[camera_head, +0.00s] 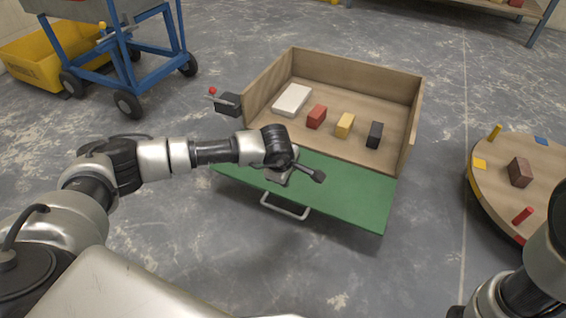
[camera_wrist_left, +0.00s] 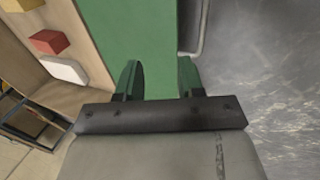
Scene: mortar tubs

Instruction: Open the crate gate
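The wooden crate (camera_head: 345,70) stands on the floor with its front side open. Its green gate (camera_head: 345,195) is swung down and spreads out in front of the crate, nearly flat; the gate also shows in the left wrist view (camera_wrist_left: 130,30). A metal handle (camera_head: 284,208) is on the gate's outer edge, and part of it shows in the left wrist view (camera_wrist_left: 198,30). My left gripper (camera_wrist_left: 160,80) is over the gate with its fingers apart and nothing between them. In the head view the wrist largely hides the fingers. My right gripper is out of view.
A white block (camera_head: 292,100), a red block (camera_head: 316,116), a yellow block (camera_head: 345,125) and a black block (camera_head: 374,134) lie in the crate. A black box with a red knob (camera_head: 228,103) is at its left. A round table (camera_head: 500,185) stands right, a blue cart (camera_head: 120,60) back left.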

